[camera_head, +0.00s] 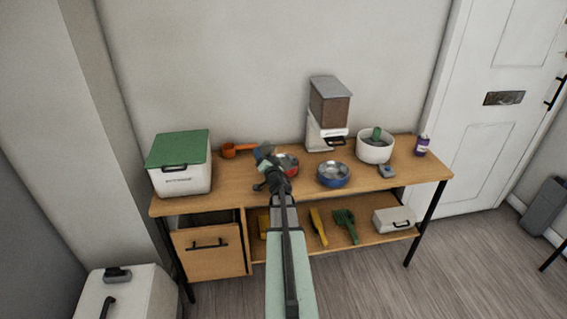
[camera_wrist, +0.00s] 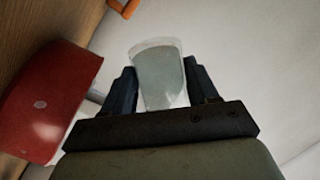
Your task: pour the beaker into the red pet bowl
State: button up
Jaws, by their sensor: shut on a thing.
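In the wrist view, my gripper (camera_wrist: 161,92) is shut on a clear beaker (camera_wrist: 160,72) with pale grey-green contents. The picture is rolled, so I cannot tell how far the beaker is tilted. The red pet bowl (camera_wrist: 45,100) shows at the left of that view, beside the gripper and apart from the beaker. In the head view, the red bowl (camera_head: 291,164) stands on the wooden table, partly hidden by my gripper (camera_head: 266,165). My gripper is at the bowl's left side. The beaker is hard to make out there.
A blue bowl (camera_head: 333,174) stands right of the red bowl. A food dispenser (camera_head: 329,112), a white pot (camera_head: 374,148) and a purple bottle (camera_head: 422,145) stand farther right. A green-lidded bin (camera_head: 182,180) and an orange scoop (camera_head: 229,152) are left. A lower shelf holds several items.

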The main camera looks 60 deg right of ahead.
jog(key=shift+m, duration=0.6)
jog(key=shift+r+m, duration=0.15)
jog(key=shift+m, duration=0.75)
dwell(0.5)
jog(key=shift+f+m+h, duration=0.3)
jog(key=shift+m+h, duration=0.1)
jog(key=shift+m, duration=0.6)
jog(key=shift+r+m, duration=0.4)
jog(key=shift+m, duration=0.6)
dwell(0.5)
jog(key=shift+s+d+r+m+h, duration=0.4)
jog(key=shift+s+d+m+h, duration=0.15)
jog(key=shift+m, duration=0.35)
jog(key=shift+s+d+r+m, duration=0.15)
jog(key=shift+r+m, duration=0.15)
jog(key=shift+m, duration=0.5)
